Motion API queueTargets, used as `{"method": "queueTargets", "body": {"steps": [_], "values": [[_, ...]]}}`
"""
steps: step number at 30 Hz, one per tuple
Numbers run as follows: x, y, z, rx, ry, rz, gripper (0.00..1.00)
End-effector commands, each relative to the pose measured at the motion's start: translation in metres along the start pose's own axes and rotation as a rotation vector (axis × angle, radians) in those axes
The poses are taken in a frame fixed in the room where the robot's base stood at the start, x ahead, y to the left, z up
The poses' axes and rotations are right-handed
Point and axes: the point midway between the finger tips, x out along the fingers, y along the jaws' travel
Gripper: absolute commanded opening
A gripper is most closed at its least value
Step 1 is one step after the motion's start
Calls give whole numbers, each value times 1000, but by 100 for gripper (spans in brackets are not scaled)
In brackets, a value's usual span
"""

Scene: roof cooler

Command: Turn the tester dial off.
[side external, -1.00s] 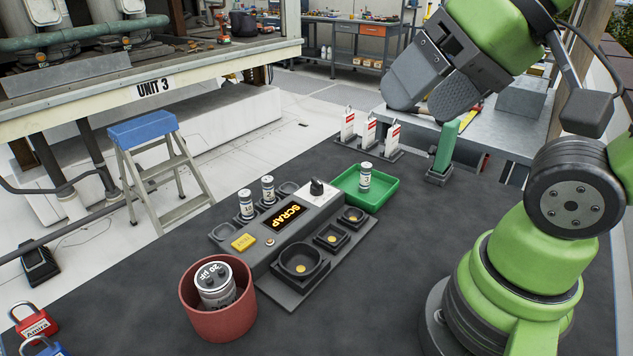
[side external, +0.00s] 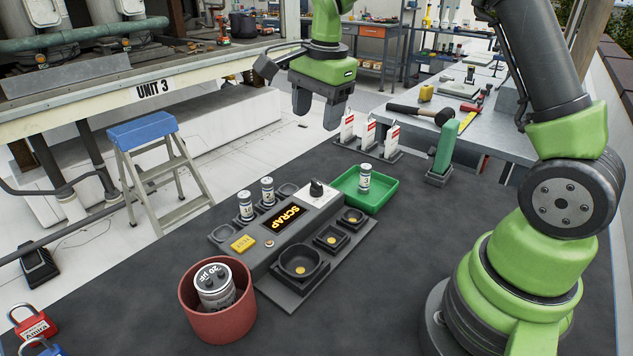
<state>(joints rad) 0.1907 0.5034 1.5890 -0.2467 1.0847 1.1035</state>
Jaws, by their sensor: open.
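The tester (side external: 262,262) lies on the dark bench mat. A yellow TEST button (side external: 243,243) sits at the near end. My gripper (side external: 318,117) points down with its jaws apart and empty, above and beyond the dial, clear of it.
A green tray (side external: 352,196) holds a small can (side external: 364,177) beside the dial. Two cans (side external: 267,190) stand in cups left of the tester. A red bin (side external: 219,325) holds a large can (side external: 214,286). White tags (side external: 369,133) stand behind.

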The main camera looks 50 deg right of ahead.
Motion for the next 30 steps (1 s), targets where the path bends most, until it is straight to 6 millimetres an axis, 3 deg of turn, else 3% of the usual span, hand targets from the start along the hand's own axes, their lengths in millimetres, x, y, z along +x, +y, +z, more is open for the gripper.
{"method": "queueTargets", "body": {"steps": [1,6,14,24,30], "values": [[19,-6,-8,69,6,36,59],[60,-15,-24,248,28,103,59],[87,-15,-30,312,38,127,59],[148,-6,-30,310,37,129,59],[168,-4,-31,308,38,125,59]]}}
